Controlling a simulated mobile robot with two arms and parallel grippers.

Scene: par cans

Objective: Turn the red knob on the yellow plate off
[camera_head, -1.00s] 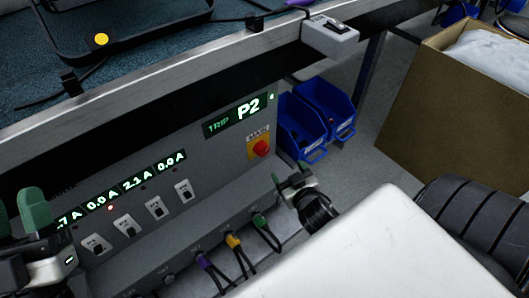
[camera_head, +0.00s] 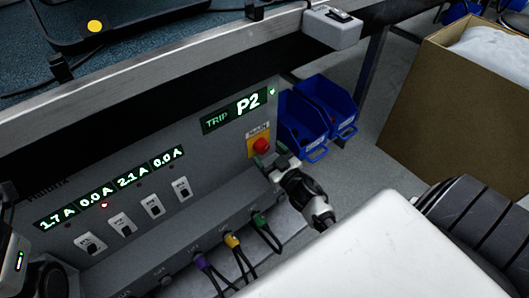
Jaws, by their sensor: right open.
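The red knob (camera_head: 261,145) sits on the yellow plate (camera_head: 251,152) at the right end of the grey panel, under a label reading MAIN. My right gripper (camera_head: 272,160) is just below and right of the knob, its fingers pointing up toward it. It is open, and I cannot tell whether a finger touches the knob. My left arm shows at the lower left edge; its fingertips are out of the picture.
The panel carries a display reading TRIP P2 (camera_head: 236,110), current readouts (camera_head: 110,187) and several white switches (camera_head: 152,206). Coloured plugs (camera_head: 232,240) with cables stick out below. Blue bins (camera_head: 318,115) and a cardboard box (camera_head: 440,130) stand to the right. A workbench edge (camera_head: 150,88) runs above.

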